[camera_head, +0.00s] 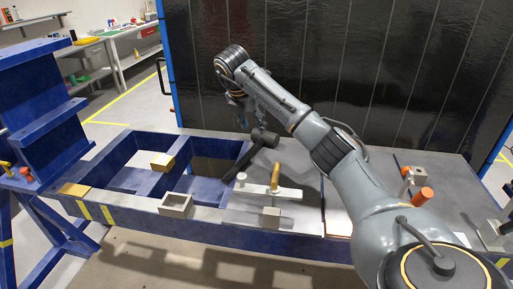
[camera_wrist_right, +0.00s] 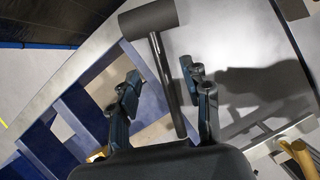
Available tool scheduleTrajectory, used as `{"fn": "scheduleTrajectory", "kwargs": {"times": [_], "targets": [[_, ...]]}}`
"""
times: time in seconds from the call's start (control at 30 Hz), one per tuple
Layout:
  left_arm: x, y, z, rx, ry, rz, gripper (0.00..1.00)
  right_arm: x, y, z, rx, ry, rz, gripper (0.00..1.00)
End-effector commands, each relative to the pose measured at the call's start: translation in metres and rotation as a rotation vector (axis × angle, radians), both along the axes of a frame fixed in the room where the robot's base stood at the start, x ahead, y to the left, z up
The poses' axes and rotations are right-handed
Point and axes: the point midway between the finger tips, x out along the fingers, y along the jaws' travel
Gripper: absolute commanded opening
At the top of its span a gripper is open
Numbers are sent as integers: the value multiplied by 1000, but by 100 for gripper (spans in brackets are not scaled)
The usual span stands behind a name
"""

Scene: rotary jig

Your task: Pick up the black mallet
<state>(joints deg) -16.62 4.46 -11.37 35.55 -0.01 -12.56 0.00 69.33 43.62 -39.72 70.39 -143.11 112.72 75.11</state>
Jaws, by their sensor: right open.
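The black mallet lies near the middle of the blue frame, its head (camera_head: 265,137) toward the back and its handle (camera_head: 238,168) slanting toward the front left. In the right wrist view its head (camera_wrist_right: 147,18) is at the top and its dark handle (camera_wrist_right: 168,72) runs down between the fingers. My right gripper (camera_head: 243,116) hangs just above and behind the mallet head. The right wrist view shows its fingers (camera_wrist_right: 161,84) open, one on each side of the handle, with no clear contact. My left gripper is not in view.
A clamp with an orange handle (camera_head: 275,178) stands just right of the mallet handle. A grey open block (camera_head: 175,204) and a yellow block (camera_head: 162,162) sit on the blue frame (camera_head: 130,205). A clamp with orange parts (camera_head: 421,196) stands at the right. A dark screen (camera_head: 345,60) rises behind.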

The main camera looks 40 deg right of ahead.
Motion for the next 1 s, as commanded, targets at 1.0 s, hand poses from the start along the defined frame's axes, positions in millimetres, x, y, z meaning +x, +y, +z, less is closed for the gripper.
{"fn": "scheduleTrajectory", "kwargs": {"times": [1.0], "targets": [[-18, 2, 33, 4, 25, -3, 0, 10, -32, -87, 0, -2, 4, 48]]}}
